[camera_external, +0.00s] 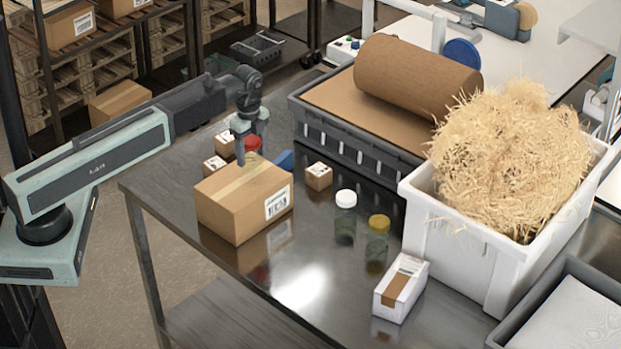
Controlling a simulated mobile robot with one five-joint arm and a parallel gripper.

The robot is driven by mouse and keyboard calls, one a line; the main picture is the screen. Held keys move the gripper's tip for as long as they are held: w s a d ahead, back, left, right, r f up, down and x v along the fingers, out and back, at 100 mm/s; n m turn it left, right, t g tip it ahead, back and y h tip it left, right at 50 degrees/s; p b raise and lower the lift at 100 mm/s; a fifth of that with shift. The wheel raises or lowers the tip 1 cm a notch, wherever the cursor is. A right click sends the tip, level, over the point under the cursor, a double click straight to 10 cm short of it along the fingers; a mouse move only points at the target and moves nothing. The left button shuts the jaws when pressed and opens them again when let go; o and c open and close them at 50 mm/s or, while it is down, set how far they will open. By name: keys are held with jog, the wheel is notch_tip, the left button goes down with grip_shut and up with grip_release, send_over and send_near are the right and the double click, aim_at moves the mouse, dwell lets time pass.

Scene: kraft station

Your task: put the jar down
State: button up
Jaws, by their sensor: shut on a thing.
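A jar with a red lid (251,143) is between the fingers of my gripper (249,146), behind the large cardboard box (232,214). My gripper points down and is shut on this jar. The box hides the jar's lower part, so I cannot tell whether it touches the table. Two other glass jars stand upright on the steel table (303,284) to the right: one with a white lid (345,199) and one with a yellow lid (378,224).
Small boxes stand near the gripper, one to its right (319,176) and others to its left (213,166). A blue object (285,161) is behind the large box. A white-brown carton (401,289), a white straw-filled bin (463,242) and a grey crate (352,153) stand farther right.

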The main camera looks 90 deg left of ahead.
aim_at(254, 161)
jog(key=shift+w+a, duration=0.2)
jog(key=shift+w, duration=0.1)
notch_tip(254, 161, down, 4)
jog(key=b, duration=0.4)
jog(key=shift+r, duration=0.25)
jog(key=shift+f, duration=0.25)
jog(key=o, duration=1.5)
jog(key=shift+r, duration=0.1)
notch_tip(254, 161, up, 12)
jog(key=p, duration=1.2)
jog(key=shift+r+p, duration=0.25)
jog(key=shift+p, duration=0.1)
jog(key=shift+f, duration=0.1)
